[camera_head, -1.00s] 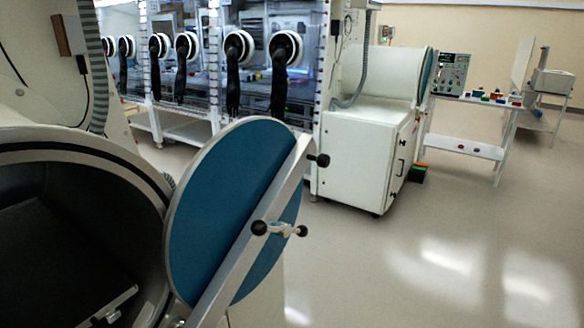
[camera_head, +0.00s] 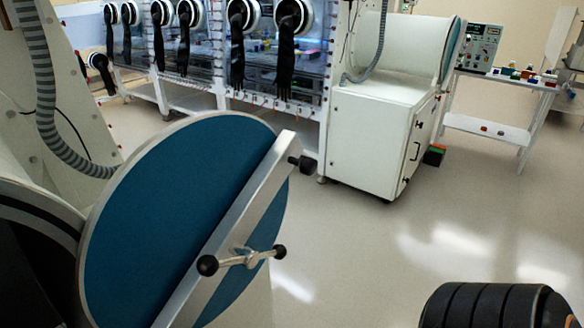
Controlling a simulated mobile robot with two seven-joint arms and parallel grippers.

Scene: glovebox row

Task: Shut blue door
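The blue door (camera_head: 165,195) is a round blue disc with a pale rim, crossed by a slanted metal bar (camera_head: 232,222). A handle (camera_head: 242,258) with black knobs sits on the bar, and another black knob is near the bar's upper end. The door stands open, swung out from the round chamber opening (camera_head: 30,255) at the lower left. A dark ribbed part of my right arm shows at the lower right, apart from the door. Neither gripper's fingers are in view.
A row of gloveboxes (camera_head: 210,85) with hanging black gloves stands at the back. A white cabinet (camera_head: 375,140) is right of it, then a white table (camera_head: 500,105) with small coloured items. The floor (camera_head: 400,245) right of the door is clear.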

